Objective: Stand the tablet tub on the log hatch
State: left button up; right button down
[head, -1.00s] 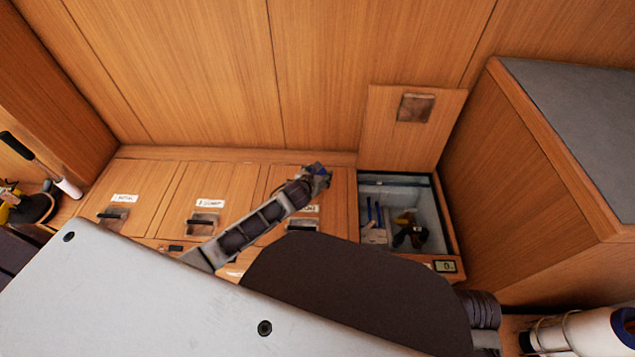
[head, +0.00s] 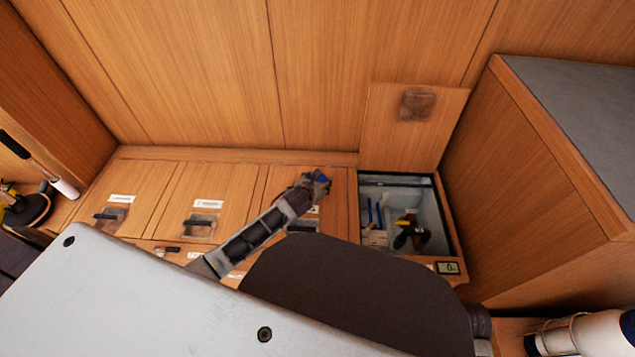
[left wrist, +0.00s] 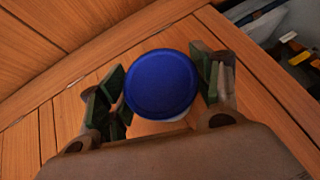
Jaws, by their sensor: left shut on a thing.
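The tablet tub (left wrist: 161,84) has a round blue lid and a white body that shows just under the lid's edge in the left wrist view. My left gripper (left wrist: 162,88) is shut on it, with green pads at both sides. In the head view the left gripper (head: 316,182) is over the third closed hatch (head: 283,182) from the left, beside the open compartment. The hatch labels are too small to read, so I cannot tell which is the log hatch. I cannot tell whether the tub's base touches the wood.
The open compartment (head: 446,212) right of the third hatch holds several loose items, and its lid (head: 415,130) stands up against the wall. Two closed hatches (head: 205,205) lie to the left. A tall wooden cabinet (head: 540,190) bounds the right side.

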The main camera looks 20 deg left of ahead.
pick_arm(q)
jog(key=shift+f, duration=0.15)
jog(key=o, duration=1.1)
jog(key=shift+s+r+p, duration=0.3)
jog(key=shift+s+r, duration=0.15)
jog(key=p+v, duration=0.2)
jog(key=v, duration=0.2)
jog(key=shift+s+r, duration=0.2)
jog(key=shift+p+v, duration=1.1)
jog(key=shift+v, duration=2.05)
pick_arm(e)
jog(key=shift+g+h, duration=0.7)
jog(key=shift+g, duration=0.1)
jog(key=shift+s+d+r, duration=0.15)
jog(key=shift+d+r, duration=0.25)
jog(key=shift+r, duration=0.3)
jog(key=shift+s+d+r, duration=0.2)
jog(key=shift+d+r, duration=0.2)
jog(key=shift+r, duration=0.3)
jog(key=shift+s+d+r, duration=0.15)
jog(key=shift+d+r, duration=0.25)
jog(key=shift+r, duration=0.3)
pick_arm(q)
jog(key=shift+s, duration=0.1)
